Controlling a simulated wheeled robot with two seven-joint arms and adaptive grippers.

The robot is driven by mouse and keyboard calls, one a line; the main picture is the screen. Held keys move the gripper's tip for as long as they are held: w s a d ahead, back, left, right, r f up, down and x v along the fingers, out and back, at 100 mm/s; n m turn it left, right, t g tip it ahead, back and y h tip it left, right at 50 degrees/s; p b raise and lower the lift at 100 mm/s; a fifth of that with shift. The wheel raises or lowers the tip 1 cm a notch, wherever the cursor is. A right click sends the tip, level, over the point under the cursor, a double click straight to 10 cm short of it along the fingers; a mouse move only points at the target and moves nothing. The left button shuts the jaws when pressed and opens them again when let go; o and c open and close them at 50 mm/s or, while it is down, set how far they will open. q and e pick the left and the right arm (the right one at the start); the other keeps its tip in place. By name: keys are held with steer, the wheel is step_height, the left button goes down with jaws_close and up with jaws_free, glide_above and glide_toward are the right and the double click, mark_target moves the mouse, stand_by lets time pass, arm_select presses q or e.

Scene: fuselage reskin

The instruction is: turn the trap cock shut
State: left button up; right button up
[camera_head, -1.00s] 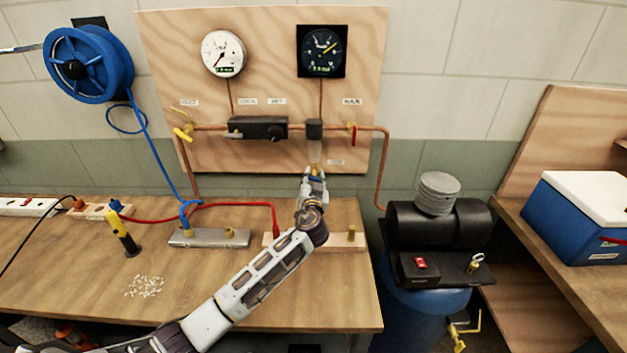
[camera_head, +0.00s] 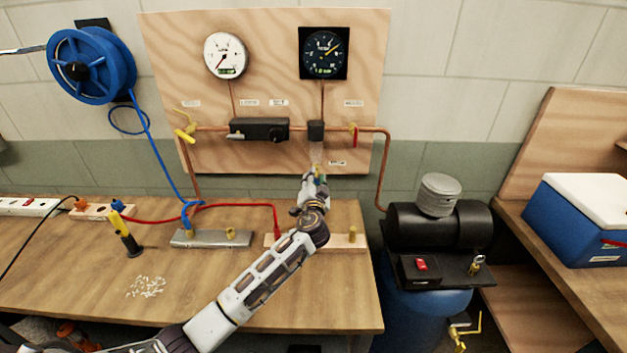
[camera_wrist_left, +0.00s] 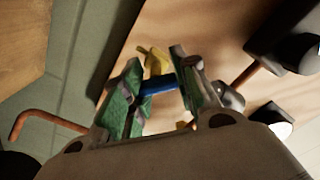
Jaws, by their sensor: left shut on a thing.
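The trap (camera_head: 316,131) is a black block on the pipe of the wall panel, with a pale clear bowl (camera_head: 316,152) hanging below it. My left gripper (camera_head: 319,174) is right under the bowl, reaching up from the front. In the left wrist view, its two green-padded fingers (camera_wrist_left: 155,92) are shut on the trap cock, whose blue part (camera_wrist_left: 158,85) lies between the pads. A yellow part (camera_wrist_left: 156,62) shows just beyond the blue one. In the head view my gripper mostly hides the cock, so its exact angle is unclear. My right gripper is not in view.
A black regulator block (camera_head: 259,129) and a red-handled valve (camera_head: 354,135) flank the trap on the copper pipe. A wooden block (camera_head: 345,243) and a metal manifold (camera_head: 211,239) with hoses lie on the bench below. The bench front is mostly clear.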

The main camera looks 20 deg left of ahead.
arm_select(q)
steer(key=m, duration=0.2)
steer(key=f+m+p, duration=0.1)
steer(key=m, duration=0.1)
steer(key=shift+s+d, duration=0.1)
steer(key=shift+d, duration=0.25)
steer(key=shift+m+p, duration=0.4)
steer(key=shift+m, duration=0.5)
steer(key=m+p, duration=0.1)
steer(key=m, duration=0.2)
steer(key=shift+m+p, duration=0.3)
steer(key=shift+m, duration=0.1)
steer(key=shift+c, duration=0.2)
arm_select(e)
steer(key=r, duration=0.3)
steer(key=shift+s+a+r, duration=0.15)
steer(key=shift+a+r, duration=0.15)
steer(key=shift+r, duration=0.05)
arm_select(q)
steer(key=shift+f, duration=0.1)
jaws_close()
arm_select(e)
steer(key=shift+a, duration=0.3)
arm_select(q)
steer(key=o, duration=0.7)
jaws_free()
steer(key=shift+a, duration=0.1)
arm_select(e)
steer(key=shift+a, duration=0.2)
